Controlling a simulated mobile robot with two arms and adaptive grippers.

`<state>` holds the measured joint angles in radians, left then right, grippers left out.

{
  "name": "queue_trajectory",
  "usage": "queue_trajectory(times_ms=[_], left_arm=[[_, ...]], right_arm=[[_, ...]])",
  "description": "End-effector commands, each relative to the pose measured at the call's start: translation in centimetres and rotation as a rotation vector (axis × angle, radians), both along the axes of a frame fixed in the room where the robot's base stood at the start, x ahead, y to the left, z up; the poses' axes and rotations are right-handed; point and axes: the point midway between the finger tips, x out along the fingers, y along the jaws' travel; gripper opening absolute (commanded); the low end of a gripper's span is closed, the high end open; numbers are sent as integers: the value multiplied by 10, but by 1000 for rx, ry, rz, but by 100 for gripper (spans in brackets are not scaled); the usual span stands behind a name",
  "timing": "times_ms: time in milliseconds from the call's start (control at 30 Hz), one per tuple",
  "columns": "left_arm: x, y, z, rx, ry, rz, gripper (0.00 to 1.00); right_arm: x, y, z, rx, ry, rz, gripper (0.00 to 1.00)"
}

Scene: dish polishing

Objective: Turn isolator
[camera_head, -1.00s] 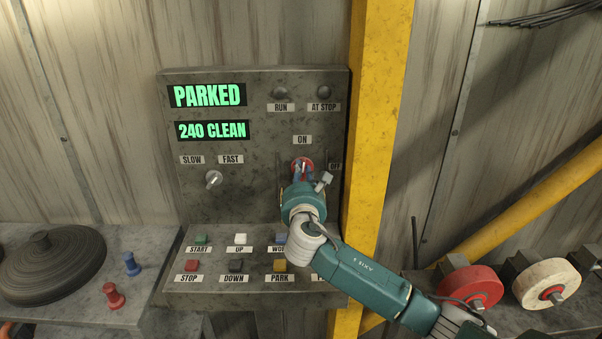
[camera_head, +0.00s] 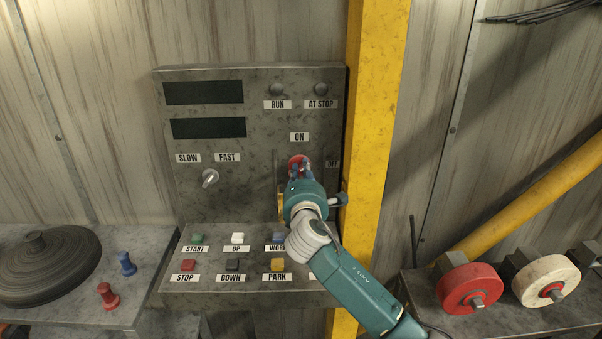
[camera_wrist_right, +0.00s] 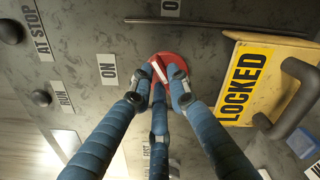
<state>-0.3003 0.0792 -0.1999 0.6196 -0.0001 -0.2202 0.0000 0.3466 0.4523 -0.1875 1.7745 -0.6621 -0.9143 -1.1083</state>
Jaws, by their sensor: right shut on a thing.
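The red round isolator (camera_head: 296,162) is on the grey control panel, between the ON label (camera_head: 299,137) and the OFF label (camera_head: 332,164). My right gripper (camera_head: 299,172) reaches it from below, and its blue fingers are shut on the knob. In the right wrist view the red isolator (camera_wrist_right: 170,68) has a pale bar across its face, and the fingers of my gripper (camera_wrist_right: 162,85) close around that bar. Part of the knob is hidden by the fingers. Both panel displays (camera_head: 204,93) are dark. My left gripper is not in view.
The SLOW/FAST switch (camera_head: 209,178) is left of the isolator. Push buttons (camera_head: 235,264) line the sloping shelf below. A yellow plate marked LOCKED (camera_wrist_right: 262,85) with a handle is close beside the fingers. A yellow post (camera_head: 375,130) stands right of the panel.

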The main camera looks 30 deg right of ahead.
Motion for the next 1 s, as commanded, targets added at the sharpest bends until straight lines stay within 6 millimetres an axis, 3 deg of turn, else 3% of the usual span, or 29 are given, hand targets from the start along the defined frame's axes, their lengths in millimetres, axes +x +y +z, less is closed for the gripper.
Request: queue_trajectory(times_ms=[500,1000], left_arm=[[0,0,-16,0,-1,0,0],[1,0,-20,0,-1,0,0]], right_arm=[[-2,-3,-6,360,-217,-3,0],[-3,-4,-7,479,-289,-4,0]])
